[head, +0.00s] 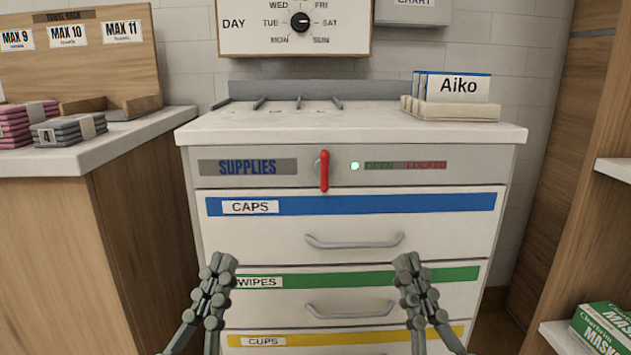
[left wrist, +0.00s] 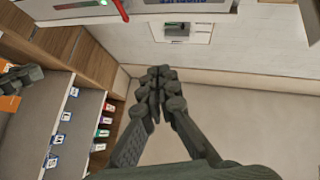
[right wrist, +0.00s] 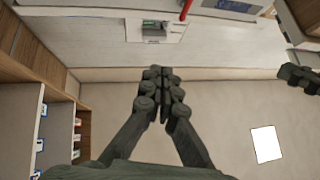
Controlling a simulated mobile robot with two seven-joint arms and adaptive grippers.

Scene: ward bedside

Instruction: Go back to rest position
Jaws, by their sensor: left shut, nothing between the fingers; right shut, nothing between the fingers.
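My left gripper (head: 212,290) is in front of the supplies cabinet, left of its middle, over the green WIPES strip. It is shut and empty, and its closed fingers show in the left wrist view (left wrist: 160,85). My right gripper (head: 415,290) is at the same height, right of the cabinet's middle. It is shut and empty, as the right wrist view (right wrist: 160,85) also shows. Both grippers point upward, well apart from each other. They hide parts of the lower drawer fronts.
A left counter (head: 130,140) holds towel stacks. Right shelves hold a green mask box (head: 603,329). An Aiko card rack (head: 460,90) stands on top.

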